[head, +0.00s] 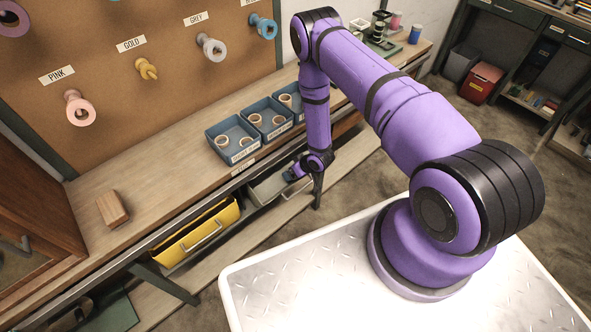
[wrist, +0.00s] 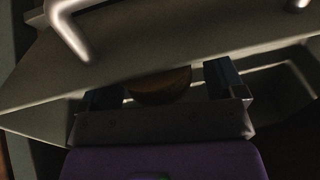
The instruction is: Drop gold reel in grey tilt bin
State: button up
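The grey tilt bin (head: 268,188) is tipped open under the bench; its front and handle fill the upper wrist view (wrist: 200,45). My gripper (head: 297,172) is at the bin's opening, at its right part. In the wrist view my two fingers (wrist: 164,88) stand wide apart, with their tips hidden behind the bin's front. A round gold-brown piece, seemingly the gold reel (wrist: 158,88), shows between them, with small gaps at its sides. Its far part is hidden by the bin's front. The peg under the GOLD label (head: 147,69) shows no large reel on it.
The yellow bin (head: 197,236) is tipped open to the left. Blue trays (head: 232,142) with rolls stand on the bench above. A wooden block (head: 112,208) lies on the bench's left end. Pink (head: 78,108) and grey (head: 211,47) reels hang on the pegboard.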

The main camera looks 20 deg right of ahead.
jog(key=shift+r, duration=0.1)
jog(key=shift+r, duration=0.25)
jog(key=v, duration=1.2)
jog(key=shift+r, duration=0.15)
jog(key=shift+s, duration=0.1)
